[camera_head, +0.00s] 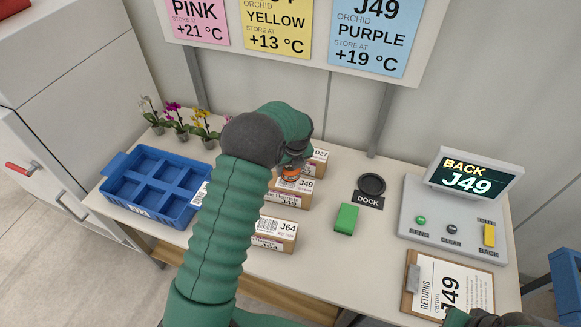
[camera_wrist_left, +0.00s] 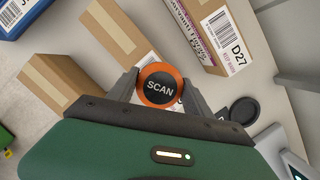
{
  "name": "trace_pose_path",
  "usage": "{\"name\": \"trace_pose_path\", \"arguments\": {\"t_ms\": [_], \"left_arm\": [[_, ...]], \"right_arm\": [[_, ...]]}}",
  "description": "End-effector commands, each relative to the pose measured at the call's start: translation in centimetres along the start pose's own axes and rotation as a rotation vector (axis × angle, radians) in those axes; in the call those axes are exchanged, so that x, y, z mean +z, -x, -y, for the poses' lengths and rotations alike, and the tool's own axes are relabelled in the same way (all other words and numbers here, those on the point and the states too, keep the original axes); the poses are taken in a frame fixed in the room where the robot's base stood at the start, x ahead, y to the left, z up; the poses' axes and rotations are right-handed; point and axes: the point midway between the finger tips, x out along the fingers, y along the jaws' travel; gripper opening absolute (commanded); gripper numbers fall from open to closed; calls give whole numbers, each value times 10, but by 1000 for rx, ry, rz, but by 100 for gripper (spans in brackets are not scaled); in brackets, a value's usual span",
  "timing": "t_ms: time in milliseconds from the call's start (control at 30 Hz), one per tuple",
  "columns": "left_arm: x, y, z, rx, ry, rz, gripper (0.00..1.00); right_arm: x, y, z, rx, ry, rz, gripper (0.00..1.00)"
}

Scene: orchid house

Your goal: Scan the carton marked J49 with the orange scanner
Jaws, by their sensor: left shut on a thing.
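The orange scanner (camera_wrist_left: 157,86) is held between the fingers of my left gripper (camera_wrist_left: 158,90), its SCAN face toward the wrist camera. In the head view the orange scanner (camera_head: 291,176) sits low over the J49 carton (camera_head: 290,200), near its label. I cannot tell whether they touch. In the left wrist view the J49 carton (camera_wrist_left: 118,32) runs under the scanner, which hides most of its label. My left arm hides the carton's left part in the head view. My right gripper's fingers are not visible; only part of that arm shows at the bottom right.
The D27 carton (camera_head: 319,161) stands behind and the J64 carton (camera_head: 275,232) in front. A blue tray (camera_head: 150,205) and orchids (camera_head: 178,125) are left.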

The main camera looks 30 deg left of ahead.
Motion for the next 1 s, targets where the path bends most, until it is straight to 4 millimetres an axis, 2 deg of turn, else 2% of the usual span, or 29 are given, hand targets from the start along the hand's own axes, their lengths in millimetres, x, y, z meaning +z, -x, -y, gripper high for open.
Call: {"name": "trace_pose_path", "arguments": {"t_ms": [100,600,700,1000], "left_arm": [[6,22,0,-2,0,1,12],[26,92,1,-1,0,1,12],[27,97,1,-1,0,0,12],[26,94,1,-1,0,1,12]], "right_arm": [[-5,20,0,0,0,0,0],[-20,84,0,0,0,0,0],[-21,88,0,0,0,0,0],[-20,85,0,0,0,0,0]]}}
